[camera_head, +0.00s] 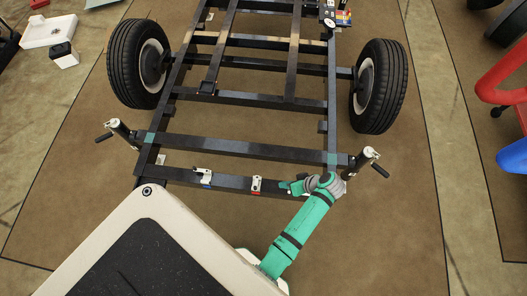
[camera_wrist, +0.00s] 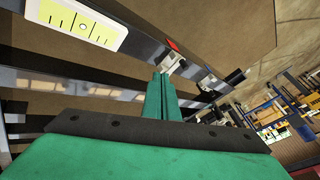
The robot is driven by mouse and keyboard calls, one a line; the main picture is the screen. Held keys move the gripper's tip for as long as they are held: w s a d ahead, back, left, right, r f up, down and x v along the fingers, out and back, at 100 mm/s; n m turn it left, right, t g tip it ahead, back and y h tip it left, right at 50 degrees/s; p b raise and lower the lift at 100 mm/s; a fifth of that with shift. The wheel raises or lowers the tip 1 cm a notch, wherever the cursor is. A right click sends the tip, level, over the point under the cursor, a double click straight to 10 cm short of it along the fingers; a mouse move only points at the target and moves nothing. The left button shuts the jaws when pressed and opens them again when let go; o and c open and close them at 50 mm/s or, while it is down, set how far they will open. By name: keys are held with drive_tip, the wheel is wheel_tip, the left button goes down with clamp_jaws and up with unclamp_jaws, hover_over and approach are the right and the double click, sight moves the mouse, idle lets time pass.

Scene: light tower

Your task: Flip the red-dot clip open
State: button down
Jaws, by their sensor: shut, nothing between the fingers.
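The red-dot clip (camera_head: 256,185) is a small pale metal piece with a red patch, mounted on the front crossbar of the dark trailer frame. In the wrist view the clip (camera_wrist: 173,63) shows just beyond my fingertips, with its red patch above it. My green gripper (camera_head: 288,186) points left along the crossbar, to the right of the clip, with a small gap in the head view. In the wrist view its fingers (camera_wrist: 161,76) are pressed together and hold nothing. Whether the tips touch the clip cannot be told.
A second clip with a blue mark (camera_head: 205,177) sits further left on the same crossbar. Jack handles (camera_head: 370,160) stand at the frame's right and left corners. A yellow-and-white label (camera_wrist: 80,22) is on the frame in the wrist view. Wheels (camera_head: 379,86) flank the frame.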

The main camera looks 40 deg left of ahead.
drive_tip(key=shift+w+r+n+g, duration=0.35)
drive_tip(key=shift+r+n+g, duration=0.05)
drive_tip(key=shift+r, duration=0.15)
approach(257, 187)
drive_tip(key=f, duration=0.1)
drive_tip(key=w+f, duration=0.1)
drive_tip(key=w+a+f, duration=0.1)
drive_tip(key=f, duration=0.1)
drive_tip(key=shift+f, duration=0.1)
drive_tip(key=shift+s+a, duration=0.3)
drive_tip(key=shift+s, duration=0.25)
drive_tip(key=shift+s+a, duration=0.35)
drive_tip(key=shift+s, duration=0.25)
drive_tip(key=shift+s+a, duration=0.25)
drive_tip(key=shift+s, duration=0.05)
drive_tip(key=shift+s+a, duration=0.1)
